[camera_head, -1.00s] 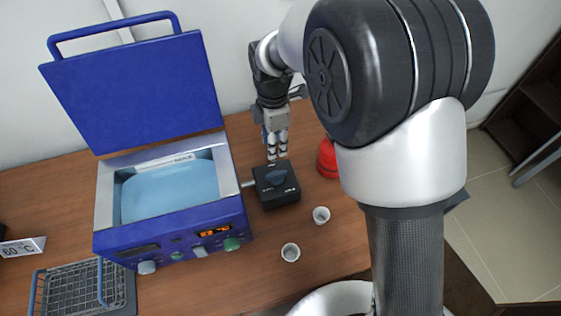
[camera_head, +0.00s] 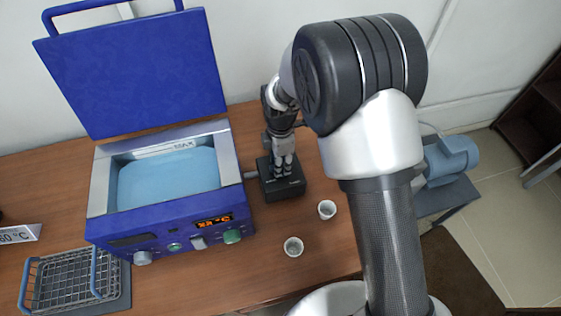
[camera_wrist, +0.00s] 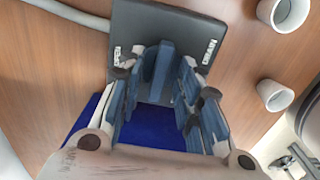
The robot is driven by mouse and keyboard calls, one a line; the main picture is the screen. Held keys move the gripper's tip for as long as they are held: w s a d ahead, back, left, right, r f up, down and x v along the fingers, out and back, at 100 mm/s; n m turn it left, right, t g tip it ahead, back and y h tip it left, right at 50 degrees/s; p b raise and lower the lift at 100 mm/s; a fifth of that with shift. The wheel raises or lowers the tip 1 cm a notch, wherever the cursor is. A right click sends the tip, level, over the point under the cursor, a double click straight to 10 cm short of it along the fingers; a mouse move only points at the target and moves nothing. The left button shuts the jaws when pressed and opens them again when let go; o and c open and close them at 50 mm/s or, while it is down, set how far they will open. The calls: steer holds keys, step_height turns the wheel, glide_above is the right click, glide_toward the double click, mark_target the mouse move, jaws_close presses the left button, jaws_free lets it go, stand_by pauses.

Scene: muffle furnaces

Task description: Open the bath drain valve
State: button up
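The drain valve (camera_head: 290,190) is a dark box on the table, right of the blue bath (camera_head: 170,228) and joined to it by a short pipe. In the wrist view its dark top plate (camera_wrist: 205,28) bears a "DRAIN" label and a blue-grey upright knob (camera_wrist: 163,68). My gripper (camera_head: 284,172) points down over the valve and hides most of the knob from the head view. In the wrist view my gripper (camera_wrist: 158,80) has its fingers apart, one on each side of the knob. Small gaps seem to show; contact is unclear.
The bath's lid (camera_head: 135,75) stands raised, with blue liquid inside. Two small white cups (camera_head: 327,209) (camera_head: 293,247) stand right and front of the valve. A wire basket (camera_head: 72,281) and a 60 °C sign (camera_head: 20,233) are at left. The table front is clear.

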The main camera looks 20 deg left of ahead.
steer(key=shift+c, duration=0.3)
jaws_close()
steer(key=shift+m, duration=0.4)
steer(key=m+p, duration=0.1)
steer(key=m, duration=0.3)
steer(key=shift+r+p, duration=0.1)
steer(key=shift+p, duration=0.2)
steer(key=m+p, duration=0.1)
steer(key=m, duration=0.8)
steer(key=shift+p, duration=0.4)
steer(key=m, duration=0.4)
steer(key=shift+m, duration=0.3)
